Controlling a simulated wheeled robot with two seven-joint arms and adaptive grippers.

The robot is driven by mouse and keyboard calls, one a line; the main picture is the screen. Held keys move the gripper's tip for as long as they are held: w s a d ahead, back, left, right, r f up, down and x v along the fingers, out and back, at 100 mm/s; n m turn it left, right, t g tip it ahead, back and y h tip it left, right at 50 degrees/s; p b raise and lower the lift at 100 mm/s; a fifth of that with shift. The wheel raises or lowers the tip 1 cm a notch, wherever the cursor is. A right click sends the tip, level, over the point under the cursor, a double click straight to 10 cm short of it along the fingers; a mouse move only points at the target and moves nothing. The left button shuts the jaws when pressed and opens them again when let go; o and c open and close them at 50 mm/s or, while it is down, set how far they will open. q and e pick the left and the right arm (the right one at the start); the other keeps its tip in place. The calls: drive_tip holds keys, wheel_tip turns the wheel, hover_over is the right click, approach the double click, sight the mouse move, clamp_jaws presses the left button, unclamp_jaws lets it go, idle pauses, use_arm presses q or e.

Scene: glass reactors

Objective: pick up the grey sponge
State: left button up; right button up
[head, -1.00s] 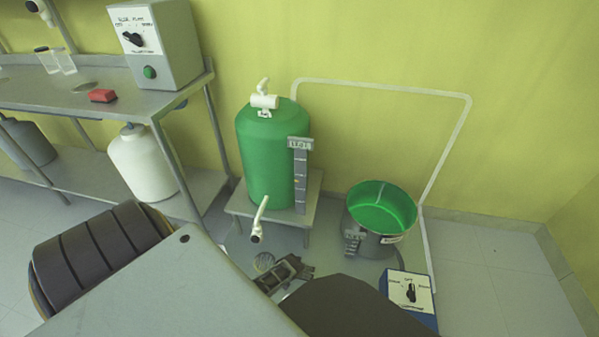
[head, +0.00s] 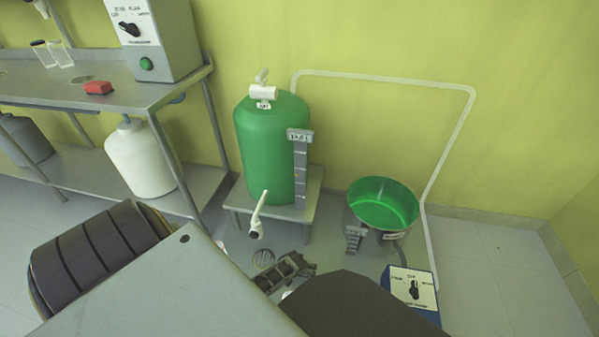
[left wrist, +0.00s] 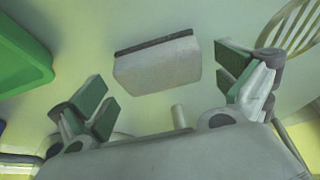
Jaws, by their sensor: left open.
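The grey sponge (left wrist: 157,66), a pale grey block with a dark strip along its far edge, lies on the floor in the left wrist view. My left gripper (left wrist: 167,92) is open, with its green-padded fingers on either side of the sponge and visible gaps between. In the head view my left gripper (head: 287,271) is low over the floor, in front of the green tank's stand. I cannot make out the sponge in the head view. My right gripper is not in view.
A green tank (head: 268,150) with a tap stands on a low metal stand (head: 312,190). To the right are a bucket with green inside (head: 382,203) and a blue control box (head: 412,288). A red block (head: 98,88) lies on the left bench.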

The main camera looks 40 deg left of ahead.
use_arm(q)
drive_tip(key=shift+b+x, duration=0.45)
drive_tip(key=shift+x, duration=0.3)
drive_tip(key=c, duration=1)
